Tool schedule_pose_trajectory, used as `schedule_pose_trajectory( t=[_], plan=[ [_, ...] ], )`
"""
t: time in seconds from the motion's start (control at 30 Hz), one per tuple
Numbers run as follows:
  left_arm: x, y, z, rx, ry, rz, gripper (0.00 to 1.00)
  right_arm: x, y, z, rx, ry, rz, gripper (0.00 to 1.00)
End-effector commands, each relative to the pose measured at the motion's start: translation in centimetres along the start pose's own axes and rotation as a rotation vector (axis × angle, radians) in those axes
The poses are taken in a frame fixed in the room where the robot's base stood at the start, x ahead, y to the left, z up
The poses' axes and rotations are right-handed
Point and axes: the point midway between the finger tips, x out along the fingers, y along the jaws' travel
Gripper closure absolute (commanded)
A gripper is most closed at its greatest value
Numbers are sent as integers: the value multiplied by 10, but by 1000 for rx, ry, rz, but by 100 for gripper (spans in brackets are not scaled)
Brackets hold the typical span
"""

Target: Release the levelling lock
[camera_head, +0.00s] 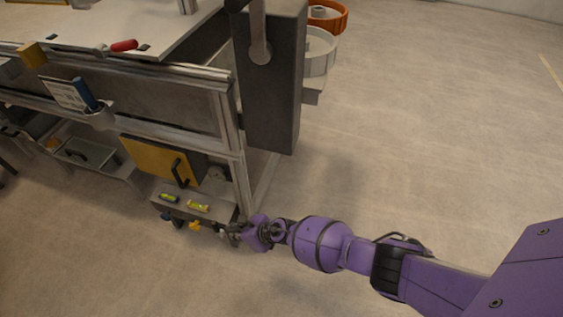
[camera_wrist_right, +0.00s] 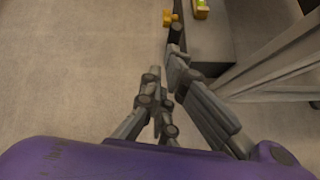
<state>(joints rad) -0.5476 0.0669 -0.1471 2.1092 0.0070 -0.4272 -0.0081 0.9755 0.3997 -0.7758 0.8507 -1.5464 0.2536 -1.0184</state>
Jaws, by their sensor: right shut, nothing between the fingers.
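I cannot tell for sure which one is the levelling lock. My right gripper (camera_head: 230,235) is low at the right end of this box, shut and empty. In the right wrist view its fingers (camera_wrist_right: 166,65) point along the front of the box, with the yellow knob (camera_wrist_right: 171,18) beyond the tips. A dark part sits close to the tips; contact is unclear. My left gripper is out of view.
A yellow panel with a black handle (camera_head: 160,162) is above the box. A tall dark grey cabinet (camera_head: 270,90) stands at the bench's right end. Metal frame legs (camera_wrist_right: 275,65) rise beside the gripper. The floor (camera_head: 420,130) to the right is clear.

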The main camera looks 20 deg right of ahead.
Motion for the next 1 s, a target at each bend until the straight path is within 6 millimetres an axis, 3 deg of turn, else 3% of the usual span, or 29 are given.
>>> schedule_pose_trajectory(
  t=[0.03,0.1,0.43,1.0],
  plan=[
    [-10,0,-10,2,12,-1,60,-12,-2,16,-9,-8,-4,100],
    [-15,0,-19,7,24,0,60,-20,-1,22,-8,-8,-4,100],
    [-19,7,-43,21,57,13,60,-40,3,32,-5,-5,-2,100],
    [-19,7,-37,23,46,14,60,-40,4,30,-3,-3,-1,100]
  ],
)
